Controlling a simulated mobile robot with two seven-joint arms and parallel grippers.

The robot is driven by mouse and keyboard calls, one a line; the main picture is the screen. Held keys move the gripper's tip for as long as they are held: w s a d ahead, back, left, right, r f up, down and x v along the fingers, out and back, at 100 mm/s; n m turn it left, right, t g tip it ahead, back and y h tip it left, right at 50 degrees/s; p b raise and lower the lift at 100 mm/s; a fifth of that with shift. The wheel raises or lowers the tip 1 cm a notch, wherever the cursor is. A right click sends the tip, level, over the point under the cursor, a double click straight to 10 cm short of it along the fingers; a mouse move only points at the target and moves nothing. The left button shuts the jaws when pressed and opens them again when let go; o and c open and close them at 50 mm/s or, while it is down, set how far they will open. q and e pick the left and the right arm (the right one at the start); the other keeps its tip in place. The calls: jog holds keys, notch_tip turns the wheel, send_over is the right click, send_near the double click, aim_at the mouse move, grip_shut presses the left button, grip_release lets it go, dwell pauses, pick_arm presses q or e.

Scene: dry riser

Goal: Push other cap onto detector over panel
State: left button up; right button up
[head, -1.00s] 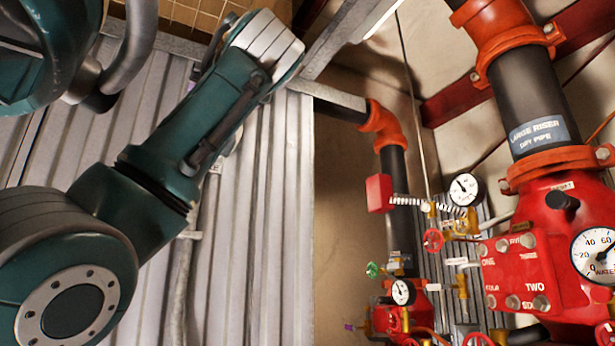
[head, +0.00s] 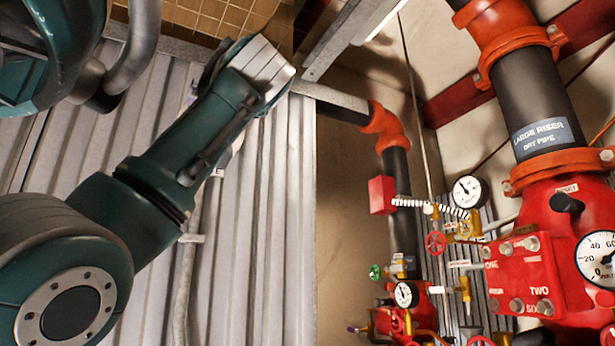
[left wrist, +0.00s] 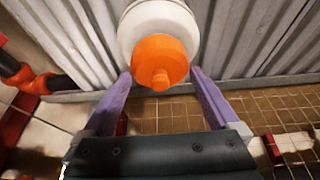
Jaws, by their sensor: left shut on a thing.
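In the left wrist view, my left gripper (left wrist: 161,76) has its two purple fingers on either side of an orange round cap (left wrist: 158,62) and is shut on it. The cap has a small knob facing the camera. A white round detector (left wrist: 127,35) shows right behind the cap, against the corrugated grey panel (left wrist: 245,40). I cannot tell whether the cap is fully seated on it. In the head view, my left arm reaches up across the corrugated panel (head: 255,220); its gripper, the cap and the detector are hidden there. My right gripper is in neither view.
On the right of the head view stands a red riser valve (head: 540,230) with a black pipe (head: 525,100), gauges (head: 467,192) and small valves. A metal beam (head: 345,40) runs overhead beside the arm's end. A tiled surface (left wrist: 170,115) shows beyond the fingers.

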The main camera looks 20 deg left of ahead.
pick_arm(q)
jog(key=shift+w+a, duration=0.25)
jog(key=shift+a, duration=0.05)
jog(key=o, duration=0.9)
jog(key=b+v, duration=0.8)
jog(key=v, duration=0.2)
jog(key=shift+r, duration=0.1)
